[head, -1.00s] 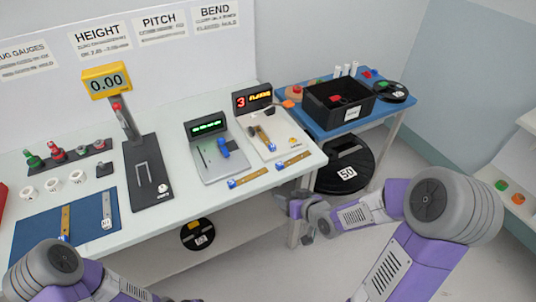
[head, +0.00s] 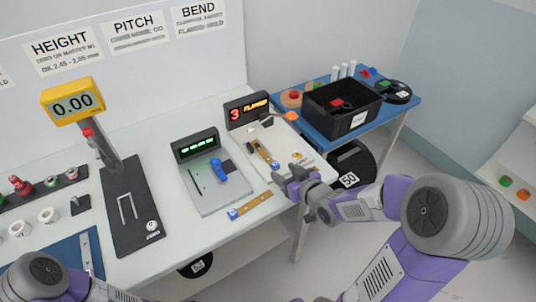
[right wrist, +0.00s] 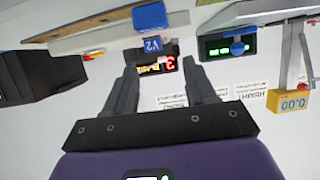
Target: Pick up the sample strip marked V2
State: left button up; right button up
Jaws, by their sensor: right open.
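In the right wrist view, the blue end block marked V2 (right wrist: 152,45) of the sample strip is close, just beyond my right gripper (right wrist: 165,82). The gripper's two fingers are apart, with nothing held between them. My left gripper is out of view; only part of that arm shows at the bottom left.
The white bend station (head: 283,140) holds a strip, and its display (head: 247,108) reads 3. The pitch station (head: 213,186) and the height gauge (head: 130,210) stand left. A black bin (head: 365,113) is on the blue table at the right.

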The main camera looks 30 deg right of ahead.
aim_at(274, 163)
jog(key=shift+w+f+p, duration=0.25)
jog(key=shift+w+p, duration=0.3)
jog(key=shift+p, duration=0.3)
jog(key=x, duration=0.1)
jog(key=b+x, duration=0.1)
jog(key=x, duration=0.1)
jog(key=b+x, duration=0.1)
jog(key=x, duration=0.1)
jog(key=shift+w+d+f, duration=0.1)
jog(key=shift+w+d, duration=0.1)
jog(key=shift+d, duration=0.1)
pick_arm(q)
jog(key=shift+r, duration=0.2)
pick_arm(e)
grip_shut()
